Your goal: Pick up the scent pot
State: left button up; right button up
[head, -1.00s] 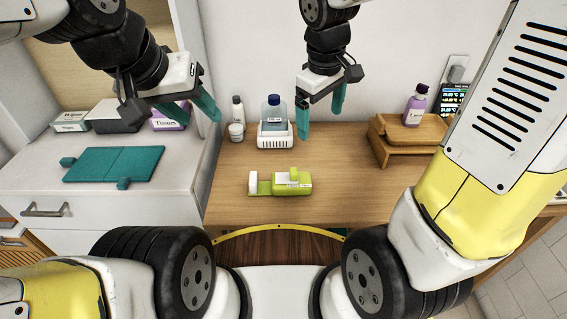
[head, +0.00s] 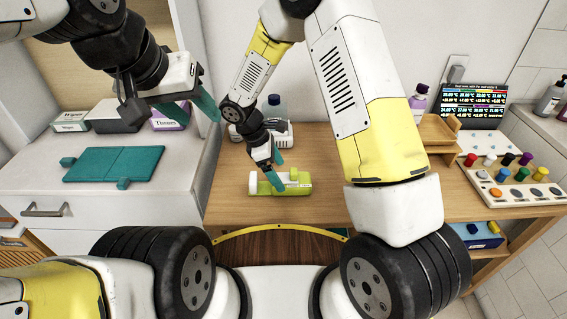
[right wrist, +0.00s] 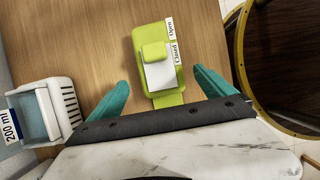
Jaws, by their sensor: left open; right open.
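A lime-green holder with a white block and small printed labels, likely the scent pot (head: 298,188), lies on the wooden table near its front edge. It also shows in the right wrist view (right wrist: 172,83), at the top centre. My right gripper (head: 277,171) is open, pointing down just above it. In the right wrist view, the teal fingers (right wrist: 161,82) are spread on either side of its near end, with nothing gripped. In the head view the gripper hides part of it. My left gripper (head: 199,112) is open and empty over the white cabinet at the left.
A wooden stand (head: 437,131) and a rack of coloured pegs (head: 515,188) are at the right. A teal folded mat (head: 115,163) and several boxes lie on the cabinet.

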aim_at(283, 178)
jog(key=x, duration=0.5)
jog(key=c, duration=1.6)
jog(key=shift+c, duration=0.2)
jog(key=shift+r, duration=0.15)
